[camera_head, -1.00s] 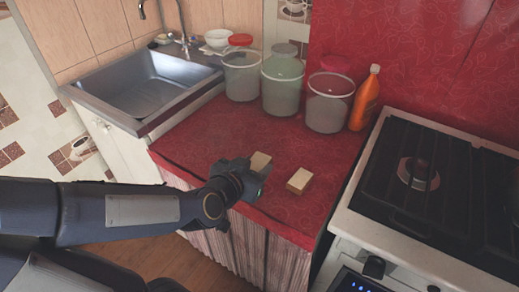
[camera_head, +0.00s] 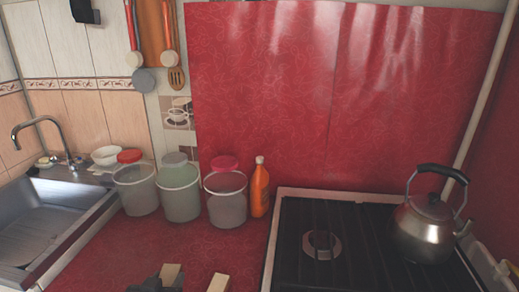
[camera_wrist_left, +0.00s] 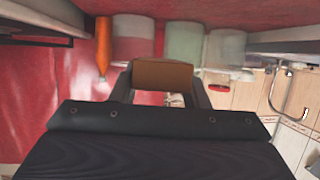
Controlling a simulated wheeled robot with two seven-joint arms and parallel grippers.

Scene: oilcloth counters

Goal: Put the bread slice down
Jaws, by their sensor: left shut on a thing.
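A tan bread slice (camera_head: 172,274) shows at the bottom edge of the head view, above the red counter. My left gripper (camera_head: 157,284) is shut on it; only the dark tip of the gripper shows there. In the left wrist view the bread slice (camera_wrist_left: 162,74) sits between the two fingers of the left gripper (camera_wrist_left: 160,88). A second tan bread piece (camera_head: 218,284) is just to the right, cut by the bottom edge of the head view. I cannot tell whether the held slice touches the counter. My right gripper is not in view.
Three buckets (camera_head: 180,200) and an orange bottle (camera_head: 260,188) stand along the back of the red counter (camera_head: 125,250). A sink (camera_head: 45,220) is at left, a stove (camera_head: 340,240) with a kettle (camera_head: 428,222) at right. The counter before the buckets looks clear.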

